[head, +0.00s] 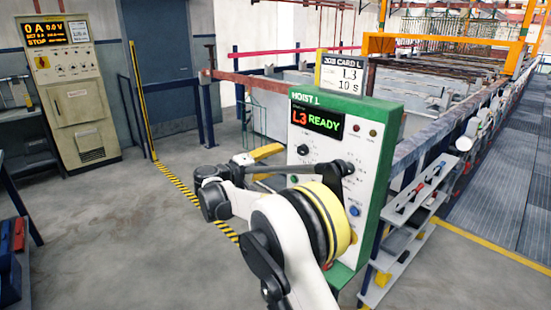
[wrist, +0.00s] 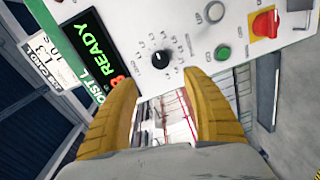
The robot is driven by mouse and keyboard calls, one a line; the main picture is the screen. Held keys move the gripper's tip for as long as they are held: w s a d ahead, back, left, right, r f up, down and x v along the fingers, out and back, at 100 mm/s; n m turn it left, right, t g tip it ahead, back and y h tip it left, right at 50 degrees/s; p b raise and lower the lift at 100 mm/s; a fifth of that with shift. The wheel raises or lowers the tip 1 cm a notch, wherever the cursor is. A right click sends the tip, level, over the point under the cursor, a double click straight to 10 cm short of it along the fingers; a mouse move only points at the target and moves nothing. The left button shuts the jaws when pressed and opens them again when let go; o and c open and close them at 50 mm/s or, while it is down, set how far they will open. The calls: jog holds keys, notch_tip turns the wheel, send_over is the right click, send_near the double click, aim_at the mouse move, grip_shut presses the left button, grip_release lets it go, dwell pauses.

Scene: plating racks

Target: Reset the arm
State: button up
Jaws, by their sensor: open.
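My gripper (wrist: 160,78) is open, its two yellow fingers apart and nothing held between them in the wrist view. In the head view my gripper (head: 268,153) is partly hidden by my arm, just left of the hoist panel (head: 377,150). This white panel has a green frame and a display (head: 316,119) reading "L3 READY". In the wrist view a black knob (wrist: 160,59) on the panel shows just beyond the gap between the fingers. I cannot tell the exact distance to it. My arm covers the lower left of the panel in the head view.
A card (head: 341,75) reading "L3 10 s" stands on the panel. A grey shelf (head: 418,195) holds tools at right. A beige cabinet (head: 72,92) stands back left. Open floor (head: 110,220) lies left of my arm. A red switch (wrist: 264,23) shows in the wrist view.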

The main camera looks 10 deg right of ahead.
jog(key=s+d+r+m+g+y+b, duration=0.15)
jog(key=s+d+y, duration=0.25)
jog(key=s+d, duration=0.5)
jog(key=s+d+g+y+b, duration=0.1)
jog(key=s+d+g+y, duration=0.2)
jog(key=s, duration=0.9)
jog(key=s+a+f+m+y+b, duration=0.1)
jog(key=s+f+y, duration=0.2)
jog(key=s, duration=1)
jog(key=s+a+f+m+t+y+b, duration=0.1)
jog(key=s+f+y, duration=0.3)
jog(key=s+f, duration=0.5)
jog(key=s+m, duration=0.1)
jog(key=s, duration=0.3)
jog(key=shift+a+f, duration=0.2)
jog(key=shift+m+t, duration=0.25)
grip_shut()
